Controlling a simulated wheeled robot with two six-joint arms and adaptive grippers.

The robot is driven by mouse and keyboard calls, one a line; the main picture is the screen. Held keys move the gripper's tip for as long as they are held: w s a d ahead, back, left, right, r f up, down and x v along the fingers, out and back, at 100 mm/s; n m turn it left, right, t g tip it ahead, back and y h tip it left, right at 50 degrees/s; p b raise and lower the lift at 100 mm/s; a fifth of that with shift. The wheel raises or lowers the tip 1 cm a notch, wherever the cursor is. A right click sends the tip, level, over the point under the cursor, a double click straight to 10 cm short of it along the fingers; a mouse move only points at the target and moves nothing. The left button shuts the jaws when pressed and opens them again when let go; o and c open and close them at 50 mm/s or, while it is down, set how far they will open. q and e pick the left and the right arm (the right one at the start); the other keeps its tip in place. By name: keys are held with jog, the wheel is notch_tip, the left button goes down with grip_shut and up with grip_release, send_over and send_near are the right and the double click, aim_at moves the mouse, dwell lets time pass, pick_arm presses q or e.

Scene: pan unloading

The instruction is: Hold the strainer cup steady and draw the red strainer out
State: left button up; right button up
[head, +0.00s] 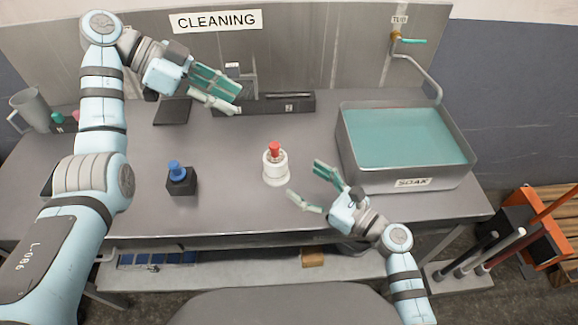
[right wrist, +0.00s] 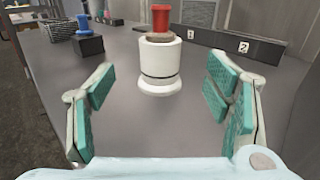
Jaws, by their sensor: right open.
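The white strainer cup (head: 275,168) stands upright near the middle of the grey table, with the red strainer (head: 274,149) seated in its top. In the right wrist view the cup (right wrist: 160,64) is straight ahead, with the red strainer (right wrist: 160,20) above it. My right gripper (head: 304,180) is open and empty, its fingers spread just to the right of and in front of the cup. In the right wrist view the cup lies beyond the fingertips, between them and apart from them. My left gripper (head: 227,97) is raised over the back left of the table, holding nothing visible, its fingers apart.
A blue strainer (head: 175,170) sits in a dark block (head: 181,184) left of the cup. The SOAK basin (head: 346,143) with teal liquid stands at the right. A low dark rack (head: 285,104) lies along the back, and a grey jug (head: 30,108) stands far left. Table around the cup is clear.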

aim_at(284, 166)
jog(key=x, duration=1)
jog(key=shift+w+a+f, duration=0.1)
jog(key=shift+w+a, duration=0.15)
jog(key=shift+c, duration=0.2)
